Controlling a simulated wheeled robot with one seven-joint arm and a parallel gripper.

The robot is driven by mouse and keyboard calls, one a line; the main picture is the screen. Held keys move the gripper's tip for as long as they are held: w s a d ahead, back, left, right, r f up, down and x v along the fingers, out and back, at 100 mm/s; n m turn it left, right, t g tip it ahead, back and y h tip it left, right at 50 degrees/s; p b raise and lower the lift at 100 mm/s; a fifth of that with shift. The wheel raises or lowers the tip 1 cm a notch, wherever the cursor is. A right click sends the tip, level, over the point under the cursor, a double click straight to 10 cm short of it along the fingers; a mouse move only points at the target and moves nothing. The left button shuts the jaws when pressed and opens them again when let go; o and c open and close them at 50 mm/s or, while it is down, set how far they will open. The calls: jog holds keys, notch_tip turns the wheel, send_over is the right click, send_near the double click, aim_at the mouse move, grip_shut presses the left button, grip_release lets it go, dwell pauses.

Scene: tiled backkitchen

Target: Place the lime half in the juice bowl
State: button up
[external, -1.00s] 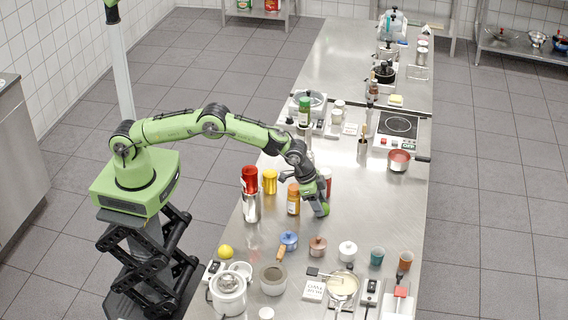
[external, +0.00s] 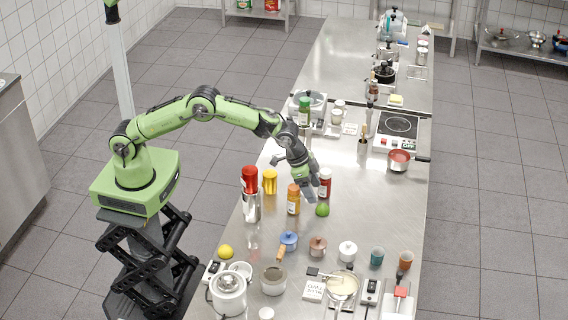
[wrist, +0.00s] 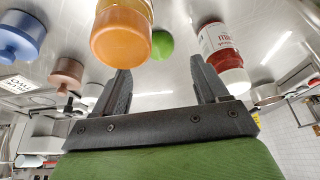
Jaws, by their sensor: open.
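The lime half (external: 322,210) is a small green rounded piece on the steel counter, beside the orange-capped bottle and the red bottle. My gripper (external: 310,199) is open and empty, above and slightly left of it. In the wrist view the lime half (wrist: 162,44) shows beyond the gap between my spread fingers (wrist: 161,72), apart from them. No bowl is clearly marked as the juice bowl; a white juicer-like device (external: 228,294) stands at the near left, and I cannot tell whether its container is that bowl.
The orange-capped bottle (external: 293,204) and red bottle (external: 325,186) stand close to my gripper. Lidded pots in blue (external: 288,241), pinkish brown (external: 318,247) and white (external: 347,251) stand nearer the camera. A yellow lemon (external: 226,252) lies at left.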

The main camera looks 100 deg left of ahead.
jog(key=s+d+f+v, duration=0.1)
jog(key=s+v, duration=0.1)
jog(key=v, duration=0.7)
jog(key=s+d+f+v, duration=0.1)
jog(key=s+v, duration=0.1)
jog(key=v, duration=0.8)
jog(key=s+d+r, duration=0.1)
jog(key=s+r, duration=0.2)
jog(key=s, duration=0.8)
jog(key=s+d+r, duration=0.1)
jog(key=s+r, duration=0.2)
jog(key=s, duration=0.9)
jog(key=shift+t, duration=0.4)
jog(key=shift+o, duration=0.4)
jog(key=s+f, duration=0.3)
jog(key=s, duration=0.6)
jog(key=shift+s+d+f+m, duration=0.25)
jog(key=shift+s+m, duration=0.05)
jog(key=shift+s, duration=0.1)
jog(key=shift+s+f, duration=0.15)
jog(key=shift+w, duration=0.2)
